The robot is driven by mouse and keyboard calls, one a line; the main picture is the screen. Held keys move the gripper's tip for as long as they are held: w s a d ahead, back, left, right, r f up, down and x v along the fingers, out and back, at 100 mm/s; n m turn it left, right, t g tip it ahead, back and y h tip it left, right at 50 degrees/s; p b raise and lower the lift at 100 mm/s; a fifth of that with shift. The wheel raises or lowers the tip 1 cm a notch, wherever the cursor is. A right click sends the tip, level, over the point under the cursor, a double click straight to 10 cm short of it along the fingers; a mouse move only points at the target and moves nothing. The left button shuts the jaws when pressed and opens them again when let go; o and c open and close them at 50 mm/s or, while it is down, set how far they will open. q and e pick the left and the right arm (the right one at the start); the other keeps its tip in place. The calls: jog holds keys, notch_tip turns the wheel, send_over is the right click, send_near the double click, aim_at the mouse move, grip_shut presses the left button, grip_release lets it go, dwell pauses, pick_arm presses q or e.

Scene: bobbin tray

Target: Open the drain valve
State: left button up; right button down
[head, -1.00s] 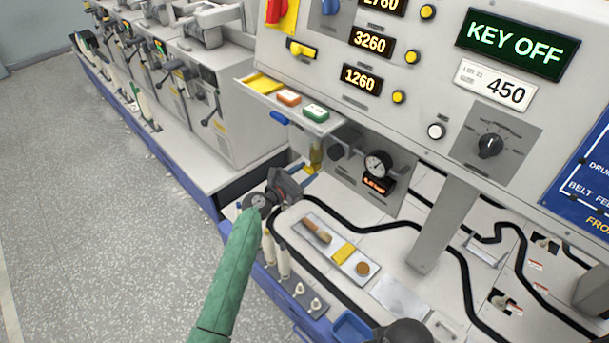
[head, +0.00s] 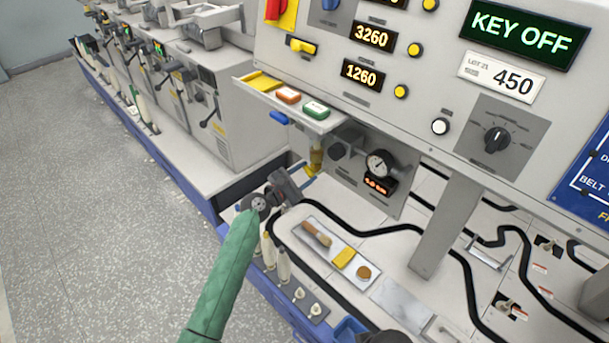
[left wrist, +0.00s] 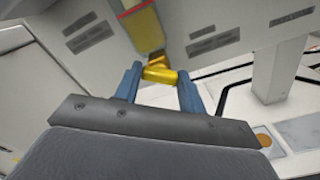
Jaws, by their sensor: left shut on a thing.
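The drain valve (head: 316,156) is a yellow brass fitting hanging below the small shelf at the left end of the grey panel. In the left wrist view its body (left wrist: 145,30) hangs from above, with a red band, and its yellow handle (left wrist: 160,75) lies between my blue fingers. My left gripper (head: 306,176) reaches it from the lower left on a green-sleeved arm. It also shows in the left wrist view (left wrist: 160,78), shut on the yellow handle. The handle's exact angle is hard to tell. My right gripper is not recognisable in either view.
A round gauge (head: 379,163) and a small red-lit display (head: 380,186) sit right of the valve. A shelf (head: 330,126) with coloured blocks overhangs it. A tray (head: 313,222) with a brush and yellow block lies below. A grey post (head: 447,225) stands to the right.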

jog(key=shift+s, duration=0.1)
pick_arm(q)
jog(key=o, duration=1)
jog(key=shift+s+a, duration=0.1)
jog(key=shift+a, duration=0.05)
jog(key=b+v, duration=0.1)
jog(key=v, duration=0.6)
jog(key=shift+s+a, duration=0.2)
pick_arm(e)
jog(key=shift+w+a+f, duration=0.25)
jog(key=shift+a+f, duration=0.6)
jog(key=shift+f, duration=0.15)
jog(key=shift+s, duration=0.1)
